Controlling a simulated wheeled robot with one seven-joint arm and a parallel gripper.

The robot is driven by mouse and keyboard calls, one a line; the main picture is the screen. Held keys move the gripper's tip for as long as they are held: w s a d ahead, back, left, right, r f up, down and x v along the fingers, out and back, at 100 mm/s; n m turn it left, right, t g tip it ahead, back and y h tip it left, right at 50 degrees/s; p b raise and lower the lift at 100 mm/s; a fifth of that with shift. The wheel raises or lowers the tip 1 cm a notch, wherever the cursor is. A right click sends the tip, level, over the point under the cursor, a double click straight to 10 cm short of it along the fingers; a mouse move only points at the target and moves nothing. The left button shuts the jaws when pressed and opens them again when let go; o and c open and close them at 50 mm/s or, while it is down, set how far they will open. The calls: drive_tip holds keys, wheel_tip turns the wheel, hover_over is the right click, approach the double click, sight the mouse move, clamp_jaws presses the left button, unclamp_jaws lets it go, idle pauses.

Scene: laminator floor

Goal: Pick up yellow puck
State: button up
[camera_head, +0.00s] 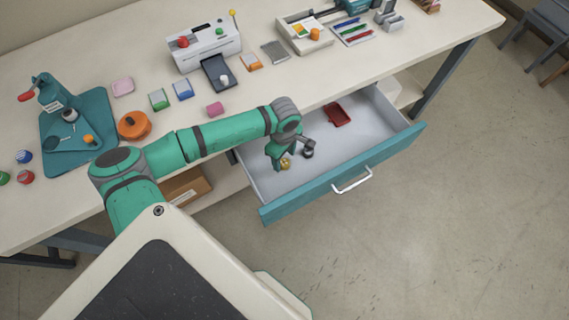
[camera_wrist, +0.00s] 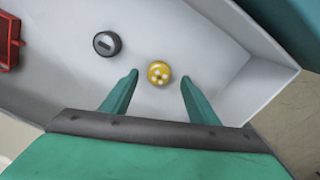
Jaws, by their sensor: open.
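The yellow puck (camera_wrist: 159,73) lies on the floor of the open drawer (camera_head: 345,165), a small round piece with pale marks on its top. In the head view the puck (camera_head: 286,163) shows partly, right at my gripper (camera_head: 283,166). In the wrist view my gripper (camera_wrist: 159,82) is open, with one green finger on each side of the puck and clear gaps to both. Nothing is held. I cannot tell how high the fingertips are above the drawer floor.
A dark round piece (camera_wrist: 107,44) lies close by in the drawer. A red tray (camera_head: 337,115) sits farther back. The drawer's teal front (camera_head: 340,178) and pale walls bound the space. The worktop (camera_head: 250,95) above carries several machines and coloured blocks.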

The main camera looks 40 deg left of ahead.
sight(284, 164)
drive_tip(key=shift+w+f, duration=0.1)
drive_tip(key=shift+f, duration=1.35)
drive_tip(key=shift+c, duration=0.2)
drive_tip(key=c, duration=1.1)
drive_tip(key=shift+r, duration=0.1)
